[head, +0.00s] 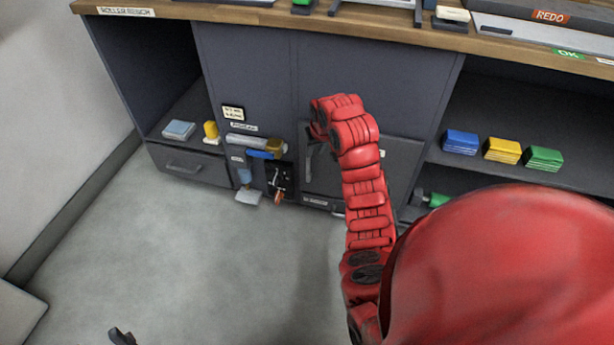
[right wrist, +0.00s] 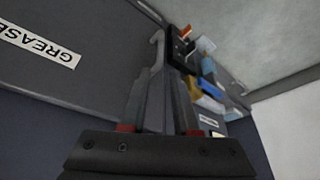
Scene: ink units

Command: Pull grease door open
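The grease door (head: 400,160) is a dark grey panel low in the cabinet front. It looks closed or nearly so; a small gap cannot be ruled out. Its white GREASE label shows upside down in the right wrist view (right wrist: 40,45). A grey upright handle (head: 308,168) is at its left side. My right gripper (head: 318,150) is at this handle, partly hidden by the red arm. In the right wrist view its two fingers (right wrist: 167,80) stand apart beside the handle's bent end (right wrist: 157,40); a firm hold is not visible. A dark tip of my left gripper (head: 122,338) shows at the bottom edge.
Left of the door hang a black switch panel (head: 280,180) and several small tools and bottles. A drawer (head: 190,165) is further left. Blue, yellow and green blocks (head: 502,150) sit on the right shelf. The worktop (head: 300,22) overhangs above. The grey floor in front is clear.

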